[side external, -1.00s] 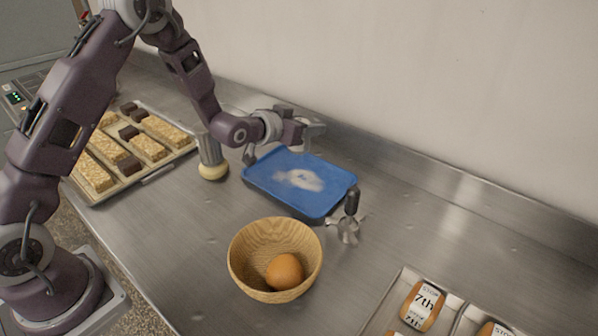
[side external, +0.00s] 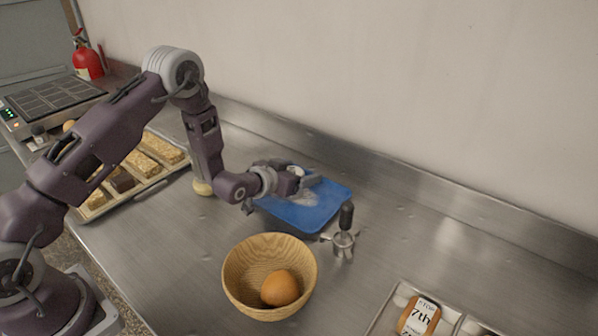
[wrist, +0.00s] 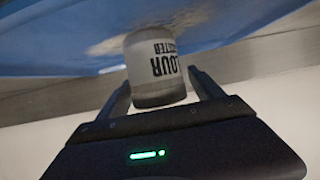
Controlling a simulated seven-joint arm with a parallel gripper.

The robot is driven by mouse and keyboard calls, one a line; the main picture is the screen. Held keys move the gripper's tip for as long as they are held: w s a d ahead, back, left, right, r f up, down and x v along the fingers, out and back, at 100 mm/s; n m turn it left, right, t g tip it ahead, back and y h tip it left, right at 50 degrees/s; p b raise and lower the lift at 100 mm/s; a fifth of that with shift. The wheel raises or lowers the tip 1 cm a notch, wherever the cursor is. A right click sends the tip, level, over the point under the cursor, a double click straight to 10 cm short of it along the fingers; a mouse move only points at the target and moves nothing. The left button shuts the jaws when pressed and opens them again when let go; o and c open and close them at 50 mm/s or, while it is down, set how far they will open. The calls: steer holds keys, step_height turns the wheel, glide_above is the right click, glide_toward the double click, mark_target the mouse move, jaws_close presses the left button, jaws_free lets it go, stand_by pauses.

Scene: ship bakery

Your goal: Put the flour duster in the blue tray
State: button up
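The flour duster is a white cylinder with dark lettering. In the wrist view the duster (wrist: 157,68) stands between my two fingers, its lettering upside down. My gripper (wrist: 159,76) appears shut on it, though contact at the right finger is hard to make out. In the side view my gripper (side external: 303,180) is over the back left part of the blue tray (side external: 325,212), with the duster's pale top (side external: 297,170) showing. The tray has a white floury patch. The wrist view shows the tray (wrist: 60,55) behind the duster; whether the duster's base touches it cannot be told.
A wooden bowl (side external: 250,285) with an orange-brown egg (side external: 280,288) stands in front of the tray. A black-handled metal tool (side external: 345,225) is at the tray's right. Baked bars fill a pan (side external: 165,177); labelled loaves (side external: 418,318) are front right.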

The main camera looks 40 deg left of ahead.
steer(key=shift+r, duration=0.1)
steer(key=shift+s+r, duration=0.15)
steer(key=shift+s, duration=0.05)
steer(key=v, duration=1.2)
steer(key=s+r+g, duration=0.3)
steer(key=s+r, duration=0.3)
steer(key=r, duration=0.7)
steer(key=s+d+r+g, duration=0.1)
steer(key=s+r+g, duration=0.1)
steer(key=s, duration=1)
steer(key=s+d+r+g, duration=0.1)
steer(key=s+r+g, duration=0.2)
steer(key=s, duration=1)
steer(key=shift+d+r, duration=0.35)
steer(key=shift+r, duration=0.1)
